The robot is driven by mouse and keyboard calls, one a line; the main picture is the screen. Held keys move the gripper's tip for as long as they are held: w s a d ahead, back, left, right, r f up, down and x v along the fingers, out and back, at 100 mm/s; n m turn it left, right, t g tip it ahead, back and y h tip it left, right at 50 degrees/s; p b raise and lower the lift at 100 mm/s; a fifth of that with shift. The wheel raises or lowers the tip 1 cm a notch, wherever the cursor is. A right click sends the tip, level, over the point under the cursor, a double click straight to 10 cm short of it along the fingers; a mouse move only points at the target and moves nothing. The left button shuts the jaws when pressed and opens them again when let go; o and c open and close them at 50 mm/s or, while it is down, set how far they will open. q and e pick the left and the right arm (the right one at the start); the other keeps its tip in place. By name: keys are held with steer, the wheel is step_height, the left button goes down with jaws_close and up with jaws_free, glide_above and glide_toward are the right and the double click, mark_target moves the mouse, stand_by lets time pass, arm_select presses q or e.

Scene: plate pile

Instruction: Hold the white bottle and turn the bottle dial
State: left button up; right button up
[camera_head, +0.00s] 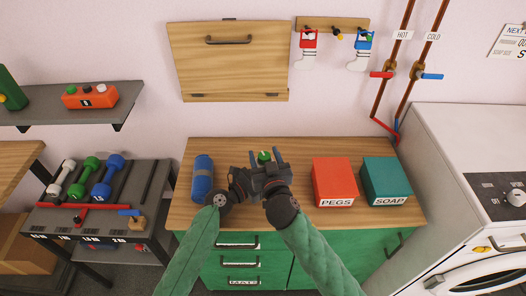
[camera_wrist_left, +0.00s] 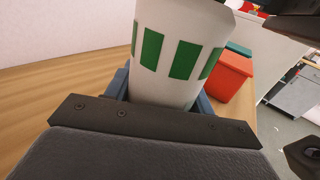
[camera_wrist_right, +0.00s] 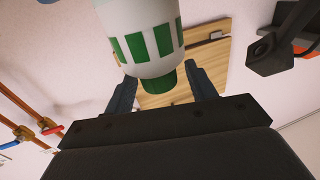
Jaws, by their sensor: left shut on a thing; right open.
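The white bottle with green stripes fills the middle of the left wrist view (camera_wrist_left: 180,45); it is also in the right wrist view (camera_wrist_right: 140,25). My left gripper (camera_wrist_left: 160,90) is shut on the bottle's body. The green dial (camera_wrist_right: 161,77) at the bottle's end lies between the spread fingers of my right gripper (camera_wrist_right: 163,85), with gaps visible on both sides. In the head view the right gripper (camera_head: 265,158) is over the bench, with the green dial (camera_head: 263,156) showing between its fingers. My left gripper (camera_head: 240,182) is close beside it. The grippers hide most of the bottle there.
A red PEGS box (camera_head: 334,178) and a teal SOAP box (camera_head: 385,178) stand to the right. A wooden wall panel (camera_head: 230,65) is behind the bench.

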steer(key=v, duration=0.9)
steer(key=shift+s, duration=0.3)
steer(key=w+d+n+g+y, duration=0.2)
steer(key=d+n+y, duration=0.2)
steer(key=d, duration=0.1)
steer(key=shift+y, duration=0.6)
steer(key=shift+s+a+f+x, duration=0.1)
steer(key=shift+s+a+x, duration=0.15)
steer(key=shift+x, duration=1.75)
steer(key=shift+s+a+f+x, duration=0.15)
steer(key=shift+a+x, duration=0.2)
steer(key=shift+x, duration=1.65)
steer(key=shift+s+a+f+x, duration=0.1)
steer(key=shift+s+a+x, duration=0.15)
steer(key=shift+x, duration=1.75)
